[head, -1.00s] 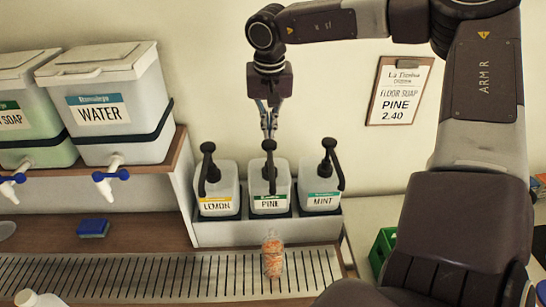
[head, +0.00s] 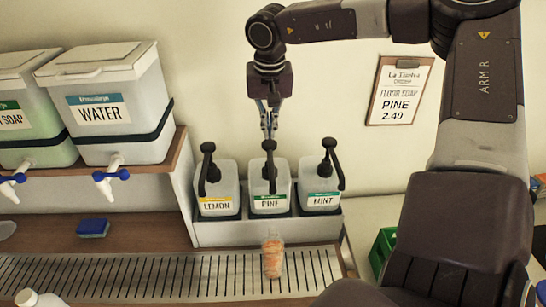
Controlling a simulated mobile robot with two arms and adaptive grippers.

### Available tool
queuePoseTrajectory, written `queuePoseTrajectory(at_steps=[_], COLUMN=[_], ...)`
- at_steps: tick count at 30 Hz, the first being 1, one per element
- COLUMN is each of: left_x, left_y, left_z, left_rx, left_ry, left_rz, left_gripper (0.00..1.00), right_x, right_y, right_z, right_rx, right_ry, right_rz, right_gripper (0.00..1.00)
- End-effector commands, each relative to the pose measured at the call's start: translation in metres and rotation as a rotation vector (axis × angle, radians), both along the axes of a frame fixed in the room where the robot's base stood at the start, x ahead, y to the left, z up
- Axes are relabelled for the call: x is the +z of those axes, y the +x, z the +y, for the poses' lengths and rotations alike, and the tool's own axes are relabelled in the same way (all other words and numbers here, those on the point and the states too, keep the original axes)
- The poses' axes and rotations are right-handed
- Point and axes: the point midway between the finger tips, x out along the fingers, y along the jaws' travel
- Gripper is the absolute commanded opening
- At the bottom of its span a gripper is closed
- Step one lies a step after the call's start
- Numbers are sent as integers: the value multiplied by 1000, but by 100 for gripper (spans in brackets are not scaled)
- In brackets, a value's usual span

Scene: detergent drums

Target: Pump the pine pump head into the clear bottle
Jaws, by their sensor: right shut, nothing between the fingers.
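The pine pump head (head: 269,147) is black and stands on the translucent drum labelled PINE (head: 270,186), the middle of three. Its spout points forward, towards the clear bottle (head: 272,261). The bottle stands upright on the slatted drain in front of that drum and shows orange inside. My right gripper (head: 269,136) comes down from above, shut and empty, with its fingertips at the top of the pine pump head. Whether they press on it is hard to tell. My left gripper is not in view.
LEMON (head: 216,187) and MINT (head: 320,187) drums with black pumps flank PINE. Two tapped tanks, one labelled WATER (head: 115,110), stand on a shelf at left. A blue sponge (head: 93,228) lies below. A green crate (head: 381,250) is at right, partly behind my right arm.

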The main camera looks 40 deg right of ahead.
Motion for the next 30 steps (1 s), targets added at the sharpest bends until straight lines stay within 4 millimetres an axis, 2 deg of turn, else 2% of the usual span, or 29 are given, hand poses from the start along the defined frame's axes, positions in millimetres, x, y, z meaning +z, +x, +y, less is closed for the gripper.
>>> queuePoseTrajectory(at_steps=[5, 30], left_x=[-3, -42], left_y=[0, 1], left_z=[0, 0], left_rx=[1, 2], left_ry=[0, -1], left_rz=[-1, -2], left_gripper=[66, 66], right_x=[-4, -56], right_y=[0, -1], right_z=[0, 0], right_rx=[0, 0], right_ry=[0, 0], right_rz=[0, 4], right_gripper=[0, 0])
